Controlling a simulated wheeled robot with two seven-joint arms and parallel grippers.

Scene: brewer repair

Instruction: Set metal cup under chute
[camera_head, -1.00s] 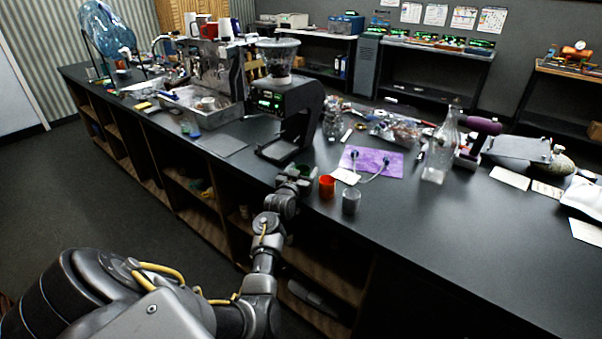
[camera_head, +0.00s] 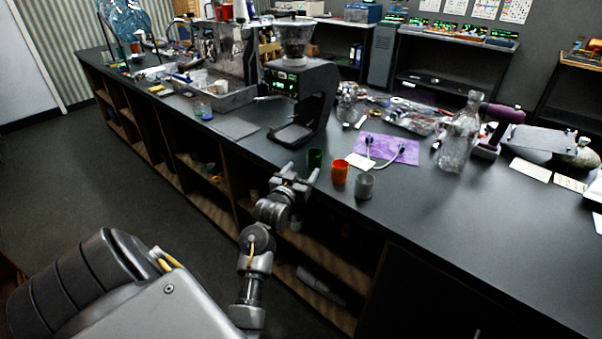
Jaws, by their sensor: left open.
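A grey metal cup (camera_head: 364,186) stands upright on the dark counter, at the right end of a short row. An orange cup (camera_head: 339,172) and a green cup (camera_head: 315,158) stand to its left. The black grinder (camera_head: 299,88) with a clear hopper stands behind them to the left; its chute is too small to make out, above a low black base (camera_head: 290,136). My left gripper (camera_head: 301,172) is open and empty at the counter's front edge, just in front of the green cup and left of the metal cup. My right gripper is not in view.
A purple cloth (camera_head: 392,150) with cables and a white card lies behind the cups. A glass bottle (camera_head: 460,135) stands to the right. The espresso machine (camera_head: 222,55) is at the back left. The front right counter is clear.

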